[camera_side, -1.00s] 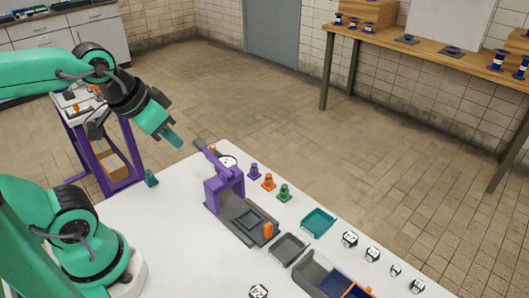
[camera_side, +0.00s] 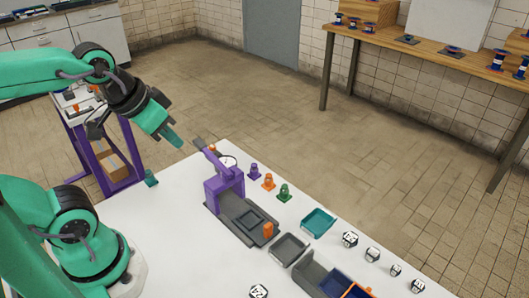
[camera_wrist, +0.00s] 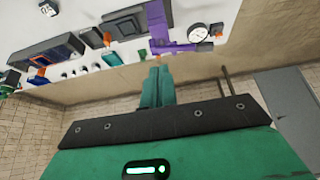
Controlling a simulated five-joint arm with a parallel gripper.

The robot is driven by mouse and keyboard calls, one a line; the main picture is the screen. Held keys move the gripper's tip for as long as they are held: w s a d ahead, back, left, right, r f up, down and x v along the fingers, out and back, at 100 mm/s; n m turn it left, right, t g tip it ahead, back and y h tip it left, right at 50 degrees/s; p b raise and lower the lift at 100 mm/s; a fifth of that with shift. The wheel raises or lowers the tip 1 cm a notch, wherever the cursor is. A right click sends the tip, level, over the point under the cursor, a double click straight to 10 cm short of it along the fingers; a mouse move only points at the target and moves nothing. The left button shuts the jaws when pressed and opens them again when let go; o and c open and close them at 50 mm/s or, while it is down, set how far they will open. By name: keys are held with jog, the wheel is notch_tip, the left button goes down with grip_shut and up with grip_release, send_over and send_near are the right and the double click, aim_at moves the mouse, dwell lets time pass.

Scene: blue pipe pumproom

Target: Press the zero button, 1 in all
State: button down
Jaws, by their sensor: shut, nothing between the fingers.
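A purple press-like device (camera_side: 224,189) with a round white dial gauge (camera_side: 228,161) stands on a dark grey base plate (camera_side: 238,213) on the white table. An orange knob-like part (camera_side: 268,230) stands at the plate's near right end, and a small orange part (camera_side: 211,148) is by the dial. I cannot tell which is the zero button; no label is readable. My gripper (camera_side: 174,139) is shut and empty, in the air to the left of the device and apart from it. In the wrist view my gripper (camera_wrist: 158,74) points toward the table, with the dial gauge (camera_wrist: 198,33) to its upper right.
Purple, orange and green cone-shaped pieces (camera_side: 269,182) stand behind the device. A teal tray (camera_side: 319,222), a grey tray (camera_side: 290,247), a blue bin (camera_side: 338,283) and several numbered dice-like blocks (camera_side: 350,240) lie to the right. A small teal piece (camera_side: 151,178) is at the left edge.

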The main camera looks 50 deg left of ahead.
jog(key=shift+w, duration=0.1)
dwell(0.5)
jog(key=g, duration=0.5)
send_over(213, 147)
jog(key=f, duration=0.5)
jog(key=shift+d+f, duration=0.25)
jog(key=shift+f, duration=0.15)
jog(key=f, duration=1.4)
jog(key=shift+a, duration=0.35)
